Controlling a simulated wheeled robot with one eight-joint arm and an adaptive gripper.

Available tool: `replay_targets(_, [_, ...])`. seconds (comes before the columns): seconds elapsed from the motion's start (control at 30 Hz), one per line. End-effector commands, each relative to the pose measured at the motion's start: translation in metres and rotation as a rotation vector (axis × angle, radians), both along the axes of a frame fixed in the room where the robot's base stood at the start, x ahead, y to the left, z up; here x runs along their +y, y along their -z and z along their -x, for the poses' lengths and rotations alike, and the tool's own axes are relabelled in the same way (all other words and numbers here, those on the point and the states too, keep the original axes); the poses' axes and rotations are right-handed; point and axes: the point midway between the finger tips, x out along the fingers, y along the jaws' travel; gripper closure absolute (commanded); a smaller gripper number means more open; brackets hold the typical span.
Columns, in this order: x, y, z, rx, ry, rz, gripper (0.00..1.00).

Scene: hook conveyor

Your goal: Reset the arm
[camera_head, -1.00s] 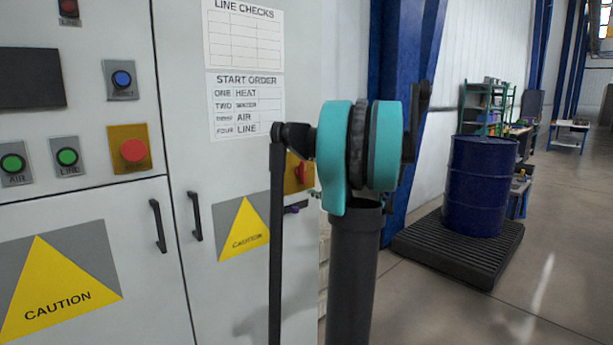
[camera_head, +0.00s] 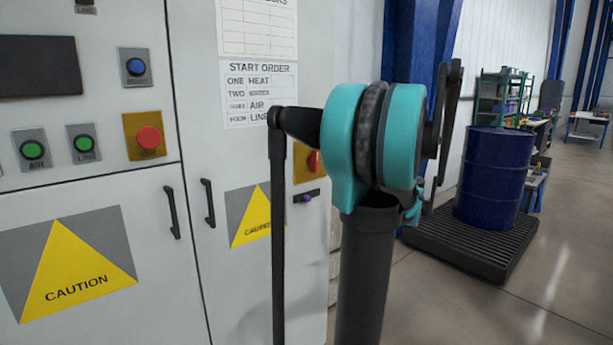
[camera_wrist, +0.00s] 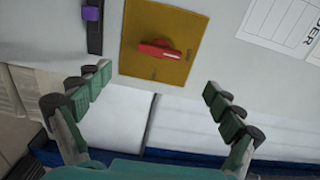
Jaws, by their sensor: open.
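My arm stands in front of the control cabinet in the head view, with its teal joint in the middle of the picture. My gripper (camera_wrist: 160,95) shows in the wrist view, open and empty, its two green-padded fingers wide apart. A red rotary switch (camera_wrist: 158,49) on a yellow plate (camera_wrist: 188,70) lies beyond the fingertips, between them in the picture and apart from them. In the head view this red switch (camera_head: 314,161) is partly hidden behind my arm. The gripper itself is not clearly seen in the head view.
The cabinet (camera_head: 120,190) bears a red button (camera_head: 149,138), green buttons (camera_head: 83,144), a blue button (camera_head: 136,67) and black door handles (camera_head: 172,212). A small purple-knobbed part (camera_wrist: 92,14) is near the switch. A blue drum (camera_head: 493,177) stands on a black pallet (camera_head: 465,246) at right. Floor is clear there.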

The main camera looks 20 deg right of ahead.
Motion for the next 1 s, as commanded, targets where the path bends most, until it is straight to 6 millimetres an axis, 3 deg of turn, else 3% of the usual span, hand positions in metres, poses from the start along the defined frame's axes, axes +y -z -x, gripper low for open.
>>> replay_targets(0.13, [0.004,0.002,0.0,0.006,-0.005,0.005,0.07])
replay_targets(0.23, [0.025,0.015,0.0,0.04,-0.034,0.038,0.07])
replay_targets(0.37, [0.083,0.055,0.006,0.139,-0.115,0.142,0.07])
replay_targets(0.47, [0.136,0.098,0.021,0.238,-0.199,0.263,0.07])
replay_targets(0.57, [0.184,0.143,0.047,0.333,-0.286,0.403,0.07])
replay_targets(0.7, [0.237,0.206,0.097,0.458,-0.409,0.633,0.07])
replay_targets(0.83, [0.264,0.26,0.152,0.551,-0.513,0.871,0.07])
replay_targets(1.0, [0.267,0.31,0.216,0.63,-0.608,1.176,0.07])
